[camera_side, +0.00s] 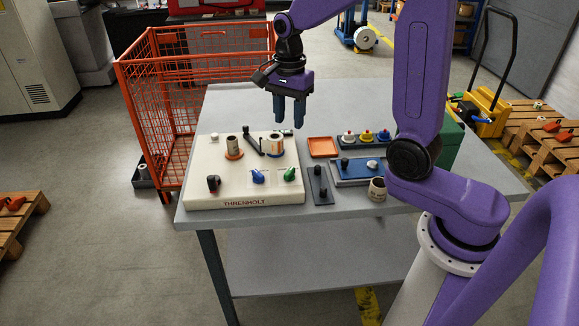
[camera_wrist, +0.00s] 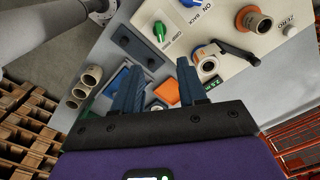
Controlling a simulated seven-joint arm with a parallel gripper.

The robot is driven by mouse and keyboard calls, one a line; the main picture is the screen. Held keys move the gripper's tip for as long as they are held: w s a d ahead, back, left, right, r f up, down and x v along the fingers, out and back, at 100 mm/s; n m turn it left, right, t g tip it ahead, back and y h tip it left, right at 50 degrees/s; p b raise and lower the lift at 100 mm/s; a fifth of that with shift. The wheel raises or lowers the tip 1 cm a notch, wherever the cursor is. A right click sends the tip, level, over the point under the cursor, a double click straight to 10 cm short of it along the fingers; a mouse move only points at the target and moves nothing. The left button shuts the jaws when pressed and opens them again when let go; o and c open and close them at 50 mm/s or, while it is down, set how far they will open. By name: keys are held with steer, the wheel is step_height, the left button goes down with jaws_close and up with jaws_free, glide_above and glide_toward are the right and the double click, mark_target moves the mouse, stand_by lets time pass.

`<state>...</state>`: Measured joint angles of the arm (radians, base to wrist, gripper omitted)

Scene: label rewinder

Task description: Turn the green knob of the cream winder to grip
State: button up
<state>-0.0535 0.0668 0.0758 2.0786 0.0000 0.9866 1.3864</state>
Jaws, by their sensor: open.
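The cream winder (camera_side: 230,197) sits on the left part of the grey table. Its green knob (camera_side: 290,174) is at the front right of its top, right of a blue knob (camera_side: 257,177). In the wrist view the green knob (camera_wrist: 160,31) lies beyond my fingertips, on a pale plate with small lettering too small to read surely. My gripper (camera_side: 289,120) points down, high near the winder's back right edge, behind and above the green knob and apart from it. In the wrist view my gripper (camera_wrist: 160,63) is open with nothing between its fingers.
The winder also carries two spools, a black crank arm (camera_side: 252,142) and a dark red knob (camera_side: 213,184).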

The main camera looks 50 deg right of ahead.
mark_target(290, 170)
step_height(290, 170, down, 16)
steer(key=shift+r, duration=0.2)
stand_by(0.4)
jaws_close()
